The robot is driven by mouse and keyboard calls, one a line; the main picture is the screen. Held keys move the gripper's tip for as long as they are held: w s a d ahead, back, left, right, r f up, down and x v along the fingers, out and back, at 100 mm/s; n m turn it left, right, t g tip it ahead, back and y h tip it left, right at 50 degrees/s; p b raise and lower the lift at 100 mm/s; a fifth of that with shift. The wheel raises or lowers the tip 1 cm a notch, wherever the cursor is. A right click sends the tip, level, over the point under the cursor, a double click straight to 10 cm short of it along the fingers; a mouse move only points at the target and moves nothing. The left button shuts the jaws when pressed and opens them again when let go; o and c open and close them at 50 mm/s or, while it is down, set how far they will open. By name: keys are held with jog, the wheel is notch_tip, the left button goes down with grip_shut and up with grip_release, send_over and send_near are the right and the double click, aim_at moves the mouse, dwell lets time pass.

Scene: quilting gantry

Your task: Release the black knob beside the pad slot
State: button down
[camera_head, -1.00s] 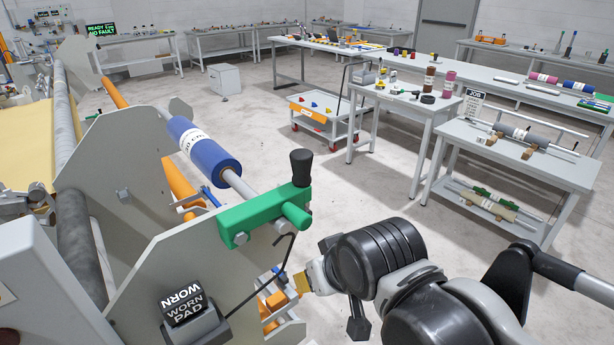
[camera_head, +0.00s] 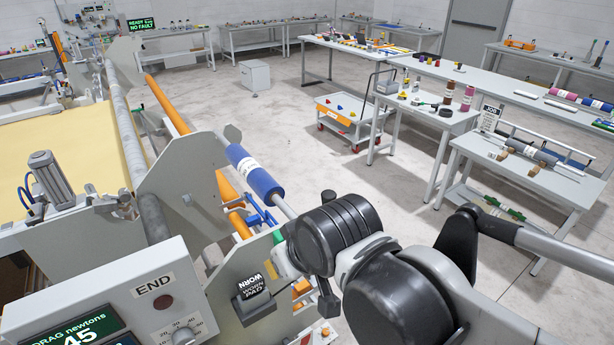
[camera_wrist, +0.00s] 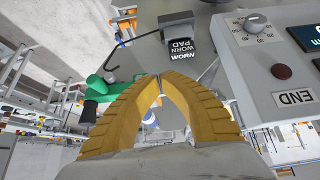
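The worn pad (camera_head: 252,287), a black block with white lettering, sits in a grey holder on the grey side plate in the head view. It also shows in the wrist view (camera_wrist: 180,46), beyond my fingertips. A bent dark rod (camera_wrist: 132,42) reaches out beside it. A green clamp (camera_wrist: 118,92) shows left of my fingers; in the head view my arm hides most of it. I cannot clearly make out a black knob beside the slot. My gripper (camera_wrist: 159,79) has its two yellow fingers together at the tips, with nothing visible between them.
A control panel (camera_head: 120,300) with a dial and a dark red END button (camera_head: 163,302) stands close by; it also shows in the wrist view (camera_wrist: 285,100). A blue roll (camera_head: 255,172) lies beyond the plate. Floor (camera_head: 290,110) is clear towards the trolley.

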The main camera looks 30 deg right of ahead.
notch_tip(320, 180, up, 12)
jog(key=w+d+n+g+p, duration=0.1)
jog(key=n+p, duration=0.3)
jog(key=p, duration=0.6)
jog(key=w+d+f+n+g+h, duration=0.2)
jog(key=w+d+n+g, duration=0.3)
jog(key=n, duration=1.1)
jog(key=shift+w+d+f+n+h+p, duration=0.15)
jog(key=shift+w+n+h+p, duration=0.3)
jog(key=shift+w, duration=0.6)
jog(key=shift+f, duration=0.1)
jog(key=x, duration=1)
jog(key=shift+d+b, duration=0.25)
jog(key=shift+b, duration=0.1)
jog(key=shift+w+d+r+p, duration=0.1)
jog(key=shift+w+d+p, duration=0.1)
jog(key=shift+d, duration=0.4)
jog(key=shift+w+d+r+p, duration=0.15)
jog(key=shift+w+d, duration=0.05)
jog(key=shift+d, duration=0.4)
jog(key=shift+w+d, duration=0.1)
jog(key=shift+d, duration=0.45)
